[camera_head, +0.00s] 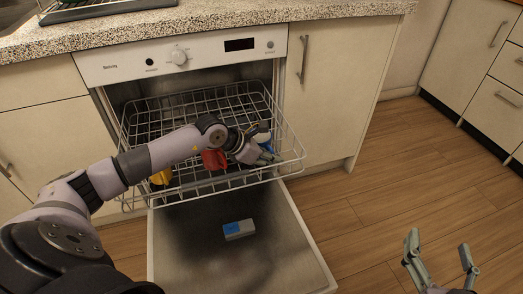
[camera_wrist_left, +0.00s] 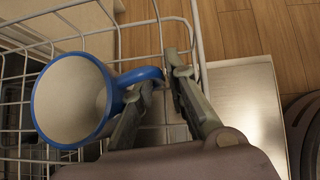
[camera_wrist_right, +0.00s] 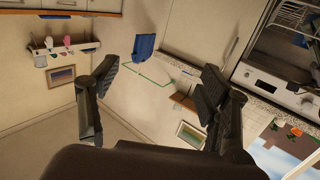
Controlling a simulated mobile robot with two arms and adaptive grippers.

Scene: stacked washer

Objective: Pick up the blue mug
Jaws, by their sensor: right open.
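The blue mug (camera_head: 262,137) is at the right side of the dishwasher's upper rack (camera_head: 290,163), partly hidden by my left gripper (camera_head: 266,156). In the left wrist view the mug (camera_wrist_left: 38,100) shows its pale inside, blue rim and blue handle, which points toward the fingers. My left gripper (camera_wrist_left: 163,78) has its fingertips close together at the handle's outer end. The handle lies between them, partly hidden by one finger; I cannot tell whether both fingers press on it. My right gripper (camera_head: 438,262) is open and empty over the floor, and its fingers (camera_wrist_right: 160,80) show wide apart.
A red item (camera_head: 213,160) and a yellow item (camera_head: 161,177) stand in the rack. The rack's wires surround the mug. Wooden floor (camera_head: 370,205) lies clear to the right.

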